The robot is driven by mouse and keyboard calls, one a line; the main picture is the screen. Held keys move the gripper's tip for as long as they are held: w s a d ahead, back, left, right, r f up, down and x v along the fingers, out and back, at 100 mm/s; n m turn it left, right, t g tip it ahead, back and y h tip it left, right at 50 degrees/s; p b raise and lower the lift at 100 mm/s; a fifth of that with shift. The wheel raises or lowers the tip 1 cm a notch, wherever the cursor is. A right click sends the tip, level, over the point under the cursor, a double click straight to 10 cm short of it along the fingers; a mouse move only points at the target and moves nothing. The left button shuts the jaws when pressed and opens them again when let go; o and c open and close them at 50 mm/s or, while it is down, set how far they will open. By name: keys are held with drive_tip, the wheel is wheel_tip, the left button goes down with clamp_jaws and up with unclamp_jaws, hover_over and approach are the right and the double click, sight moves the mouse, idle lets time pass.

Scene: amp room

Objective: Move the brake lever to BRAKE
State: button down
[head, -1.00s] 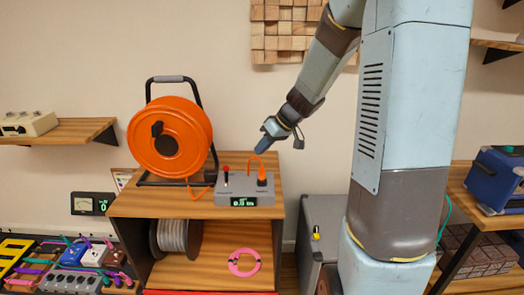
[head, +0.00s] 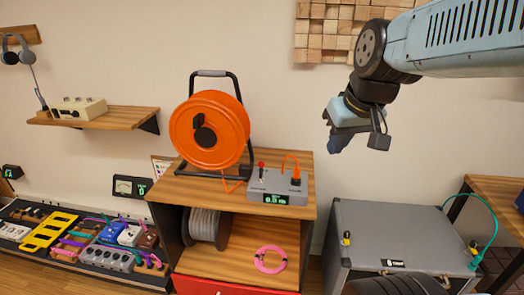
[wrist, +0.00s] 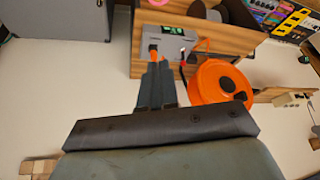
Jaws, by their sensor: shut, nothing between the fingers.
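A grey control box (head: 267,188) stands on the wooden cabinet top. A short lever with a red knob (head: 261,166) stands upright on its left part; its label is too small to read. An orange plug with a looped cable (head: 296,177) sits on its right part. In the wrist view the box (wrist: 188,47) lies beyond my fingertips, with the red-tipped lever (wrist: 182,54) right of them. My gripper (head: 335,147) is shut and empty, raised to the right of the box and apart from it. Its closed fingers (wrist: 157,70) show in the wrist view.
An orange cable reel (head: 210,132) with a black frame stands left of the box. A pink ring (head: 270,260) and a grey cable spool (head: 205,225) are on the shelf below. A grey case (head: 395,235) stands at the right. The wall space above the box is free.

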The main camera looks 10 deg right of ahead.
drive_tip(key=shift+m+t+h, duration=0.3)
drive_tip(key=shift+m+h, duration=0.2)
drive_tip(key=shift+m, duration=0.2)
drive_tip(key=s, duration=0.1)
drive_tip(key=s+d, duration=0.1)
drive_tip(key=s+r, duration=0.1)
drive_tip(key=s, duration=0.1)
drive_tip(key=shift+d, duration=0.3)
drive_tip(key=shift+d, duration=0.1)
